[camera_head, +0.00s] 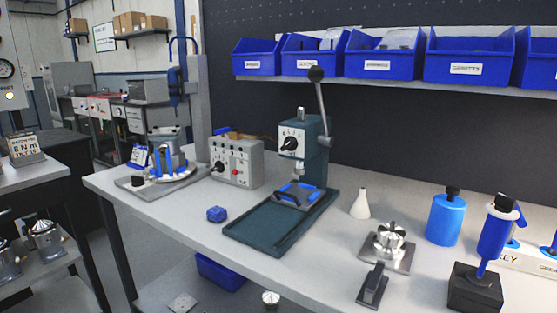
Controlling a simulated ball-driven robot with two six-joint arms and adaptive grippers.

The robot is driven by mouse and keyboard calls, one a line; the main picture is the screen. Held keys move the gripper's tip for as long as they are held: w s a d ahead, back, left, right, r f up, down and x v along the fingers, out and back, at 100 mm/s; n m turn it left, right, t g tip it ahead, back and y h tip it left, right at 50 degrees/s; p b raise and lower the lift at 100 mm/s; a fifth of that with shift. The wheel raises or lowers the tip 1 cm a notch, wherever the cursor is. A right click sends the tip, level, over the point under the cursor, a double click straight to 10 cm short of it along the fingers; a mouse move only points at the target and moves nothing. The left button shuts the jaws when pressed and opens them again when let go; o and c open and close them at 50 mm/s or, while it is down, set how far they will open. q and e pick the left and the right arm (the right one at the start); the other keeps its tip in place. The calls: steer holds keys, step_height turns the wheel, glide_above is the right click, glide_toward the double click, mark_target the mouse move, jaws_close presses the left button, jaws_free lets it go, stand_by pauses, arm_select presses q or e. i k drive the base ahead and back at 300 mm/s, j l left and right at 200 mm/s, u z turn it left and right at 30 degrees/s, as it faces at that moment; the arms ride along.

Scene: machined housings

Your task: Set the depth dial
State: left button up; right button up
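A small dark green press (310,150) stands near the middle of the bench, with a lever ending in a black ball (316,74) raised above it. A white plate on the front of its head carries a black dial knob (289,144) with marks around it; the marks are too small to read. A grey control box (245,160) left of the press has another black knob (219,167) and a red button. Which knob is the depth dial is not legible from labels. Neither of my grippers shows in the view.
A blue block (217,214) lies left of the press base. A white cone bottle (360,203), a metal fixture (390,244), a blue bottle (447,218) and a blue tool in a black stand (475,290) stand to the right. Blue bins (382,58) hang above.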

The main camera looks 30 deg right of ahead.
mark_target(290, 144)
steer(key=k+j, duration=0.2)
steer(key=j, duration=0.15)
steer(key=k+j+u, duration=0.15)
steer(key=k+j, duration=0.25)
steer(key=j, duration=0.25)
steer(key=u, duration=0.05)
